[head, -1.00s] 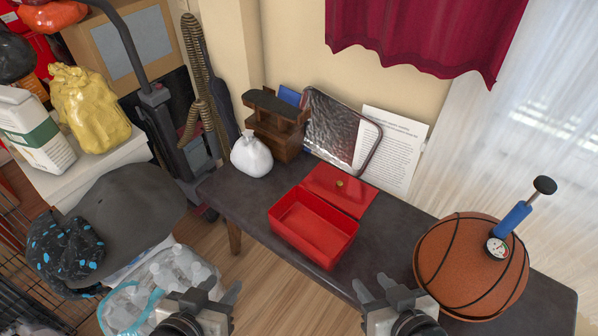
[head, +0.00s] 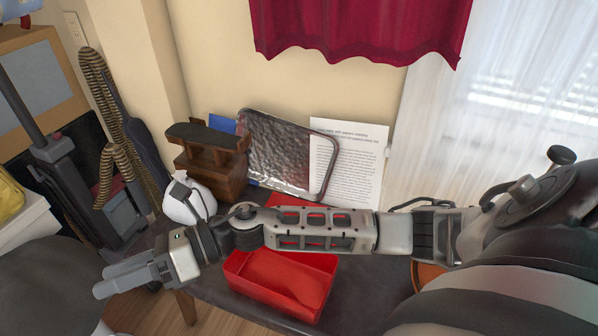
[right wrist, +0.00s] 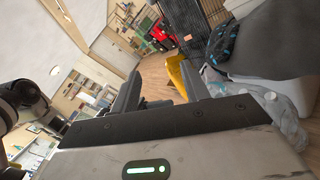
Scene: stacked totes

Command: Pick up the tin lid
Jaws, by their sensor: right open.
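The red tin lid (head: 298,199) lies on the dark bench behind the open red tin (head: 285,292). In the head view my right forearm crosses in front of the lid and hides most of it, including its knob. My right gripper (head: 105,281) is open and empty, left of the tin and the lid, past the bench's left end. In the right wrist view its fingers (right wrist: 160,92) stand apart with nothing between them. The lid is not seen in that view. My left gripper is in neither view.
A white bag-like object (head: 190,204) and a brown wooden piece (head: 212,160) stand at the bench's left end. A dark-rimmed tray (head: 283,150) and a printed sheet (head: 350,165) lean on the wall. A basketball (head: 428,275) is mostly hidden behind my right arm.

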